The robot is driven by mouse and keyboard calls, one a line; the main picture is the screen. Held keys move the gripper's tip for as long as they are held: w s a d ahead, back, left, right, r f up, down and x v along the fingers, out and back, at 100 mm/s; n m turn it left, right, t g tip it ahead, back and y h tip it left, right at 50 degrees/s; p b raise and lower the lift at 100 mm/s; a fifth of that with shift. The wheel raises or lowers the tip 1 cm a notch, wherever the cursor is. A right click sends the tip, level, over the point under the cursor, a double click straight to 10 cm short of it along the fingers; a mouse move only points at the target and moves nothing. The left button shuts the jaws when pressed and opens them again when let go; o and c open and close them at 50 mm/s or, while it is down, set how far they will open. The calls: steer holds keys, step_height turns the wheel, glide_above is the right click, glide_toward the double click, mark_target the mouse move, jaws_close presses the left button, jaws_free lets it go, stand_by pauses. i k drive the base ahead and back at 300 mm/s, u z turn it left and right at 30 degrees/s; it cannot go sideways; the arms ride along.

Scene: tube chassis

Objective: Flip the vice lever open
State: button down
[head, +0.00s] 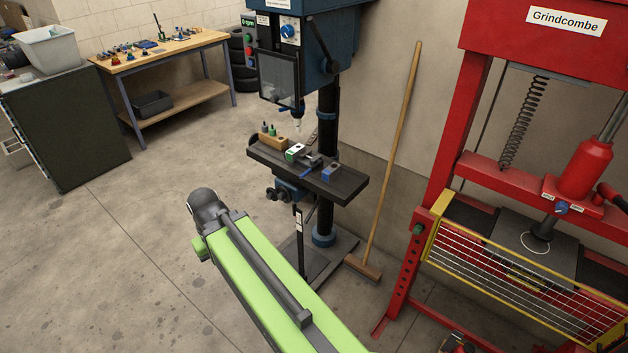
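The vice (314,161) is a small grey clamp on the dark table of the drill press, near the middle of the head view. A short blue bar (305,174) at its front edge looks like its lever. It is too small to tell how far it is turned. A green-and-white block sits left of the vice and a blue-and-grey block right of it. My green arm reaches up from the bottom of the view to a dark joint left of and nearer than the press. My gripper does not show.
The drill press (327,110) has its chuck above the table. A wooden block (272,141) with bits stands at the table's left. A broom (395,150) leans on the wall. A red press (480,90) with a yellow guard stands right. Floor left of the press is clear.

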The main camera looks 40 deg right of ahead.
mark_target(319, 162)
steer(key=z, duration=0.1)
steer(key=i, duration=1)
steer(key=u, duration=0.05)
